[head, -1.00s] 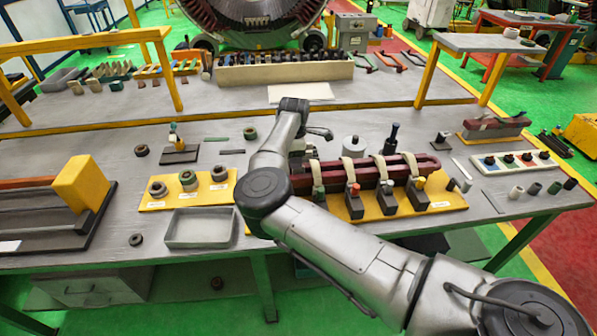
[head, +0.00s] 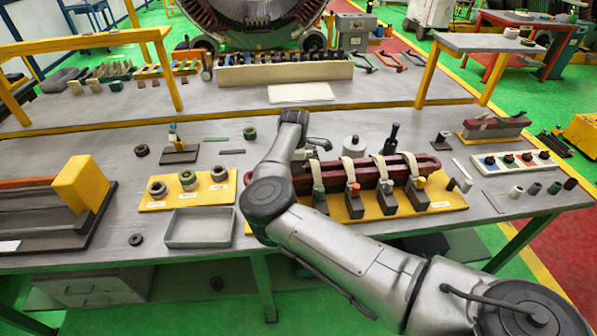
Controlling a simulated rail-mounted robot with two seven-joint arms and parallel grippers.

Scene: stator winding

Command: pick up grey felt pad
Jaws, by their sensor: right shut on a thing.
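My right arm reaches in from the lower right across the bench. Its gripper (head: 308,150) is at the back left end of the dark red coil (head: 335,172), mostly hidden by its own wrist. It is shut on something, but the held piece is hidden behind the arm. I cannot make out the grey felt pad for certain. A thin dark grey strip (head: 232,152) lies on the bench left of the arm, apart from the gripper. My left gripper is not in view.
The coil rests on a yellow fixture (head: 440,200) with several dark clamps. A grey metal tray (head: 200,228) and a yellow board (head: 160,206) with rings are left of the arm. A white sheet (head: 300,93) lies behind.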

